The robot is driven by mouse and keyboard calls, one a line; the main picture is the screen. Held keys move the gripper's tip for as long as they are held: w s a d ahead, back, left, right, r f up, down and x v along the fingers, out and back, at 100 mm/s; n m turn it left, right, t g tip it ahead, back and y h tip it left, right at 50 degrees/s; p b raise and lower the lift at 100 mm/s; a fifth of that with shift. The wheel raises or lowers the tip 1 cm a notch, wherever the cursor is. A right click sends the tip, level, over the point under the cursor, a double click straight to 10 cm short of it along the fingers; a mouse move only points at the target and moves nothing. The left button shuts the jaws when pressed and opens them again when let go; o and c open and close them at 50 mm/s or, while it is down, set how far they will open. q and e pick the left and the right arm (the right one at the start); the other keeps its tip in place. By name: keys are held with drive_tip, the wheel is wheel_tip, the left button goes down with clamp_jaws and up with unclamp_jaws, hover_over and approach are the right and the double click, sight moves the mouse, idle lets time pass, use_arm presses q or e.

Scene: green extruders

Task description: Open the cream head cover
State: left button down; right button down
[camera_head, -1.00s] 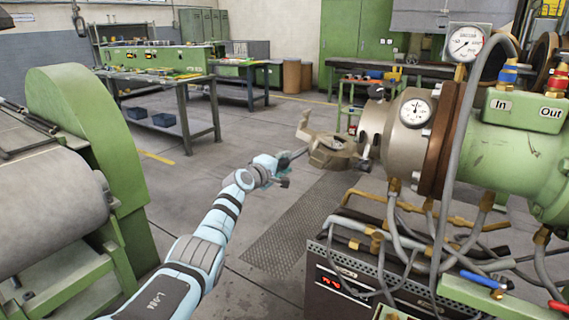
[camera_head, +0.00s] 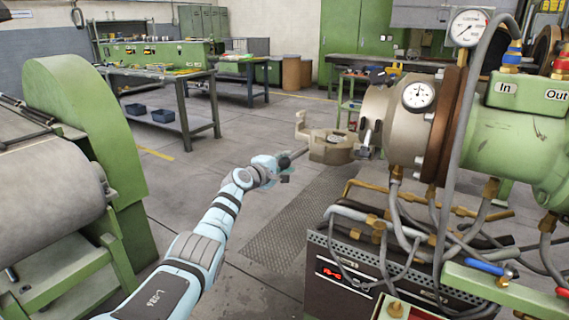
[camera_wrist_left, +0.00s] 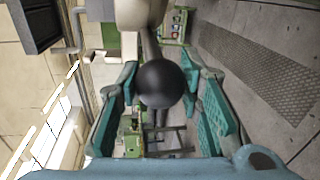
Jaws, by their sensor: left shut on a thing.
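The cream head cover (camera_head: 331,150) is in the head view, left of the cream extruder head (camera_head: 376,112), and stands swung out from its front. A rod handle (camera_head: 299,153) sticks out from the cover toward my left gripper (camera_head: 283,168). In the left wrist view, my left gripper (camera_wrist_left: 160,88) is shut on the black ball knob (camera_wrist_left: 161,84) at the handle's end, with a teal finger on each side. A cream part (camera_wrist_left: 138,12) shows at that view's top edge. My right gripper is in neither view.
The green extruder (camera_head: 520,150) with gauges, hoses and pipes fills the right. A dark control box (camera_head: 350,285) stands below it. A green machine with a grey roller (camera_head: 45,190) is at the left. The floor (camera_head: 235,165) around the gripper is clear; a workbench (camera_head: 185,100) stands behind.

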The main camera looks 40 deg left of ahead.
use_arm(q)
drive_tip(key=shift+r, duration=0.1)
drive_tip(key=c, duration=1.1)
unclamp_jaws()
drive_tip(key=s+r, duration=0.2)
drive_tip(key=s, duration=1)
drive_tip(key=shift+d, duration=0.4)
